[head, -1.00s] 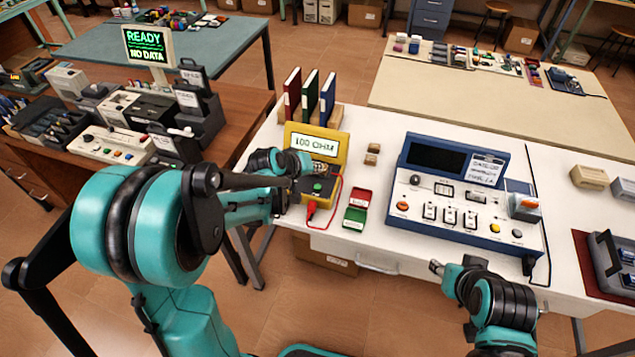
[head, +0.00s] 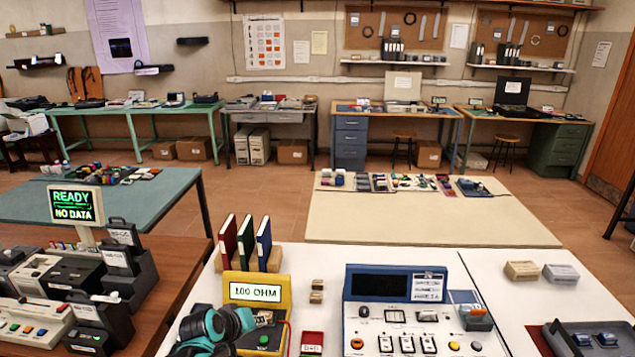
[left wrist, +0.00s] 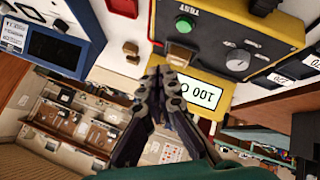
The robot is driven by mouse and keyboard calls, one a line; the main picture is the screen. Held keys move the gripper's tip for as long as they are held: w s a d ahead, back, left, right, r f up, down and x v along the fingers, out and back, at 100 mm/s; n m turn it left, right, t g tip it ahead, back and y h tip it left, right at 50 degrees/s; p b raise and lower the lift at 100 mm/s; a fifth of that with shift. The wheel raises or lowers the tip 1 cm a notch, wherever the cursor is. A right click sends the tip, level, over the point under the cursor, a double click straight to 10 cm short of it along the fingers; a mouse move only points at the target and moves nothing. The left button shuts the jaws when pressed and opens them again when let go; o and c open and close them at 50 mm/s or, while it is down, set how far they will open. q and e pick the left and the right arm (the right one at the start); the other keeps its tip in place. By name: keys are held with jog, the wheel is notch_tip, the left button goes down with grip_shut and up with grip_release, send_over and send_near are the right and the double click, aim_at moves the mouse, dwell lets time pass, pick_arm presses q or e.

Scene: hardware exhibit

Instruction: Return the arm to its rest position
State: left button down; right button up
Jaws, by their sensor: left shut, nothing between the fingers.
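My left arm (head: 205,326) shows at the bottom of the head view, in front of the yellow meter's left side; its fingertips cannot be made out there. In the left wrist view my left gripper (left wrist: 163,76) is shut and empty, its fingers together below the meter's dark control face. The yellow meter (head: 242,278) shows "100 OHM" on its display; it also appears upside down in the left wrist view (left wrist: 224,98). I cannot tell whether the fingers touch it. My right gripper is out of view.
A blue-and-white console (head: 405,320) stands right of the meter on the white table. Three upright binders (head: 246,243) stand behind the meter. A "READY / NO DATA" screen (head: 76,205) stands left. Two small blocks (head: 317,291) lie between meter and console.

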pick_arm(q)
jog(key=s+r+m+y, duration=0.1)
jog(key=s+r+m, duration=0.1)
jog(key=s, duration=0.9)
jog(key=s+r+m+g+y, duration=0.1)
jog(key=s+r+m, duration=0.1)
jog(key=s, duration=1)
jog(key=shift+r+y, duration=0.3)
jog(key=shift+y, duration=0.1)
jog(key=c, duration=2.3)
grip_release()
jog(key=shift+a, duration=0.1)
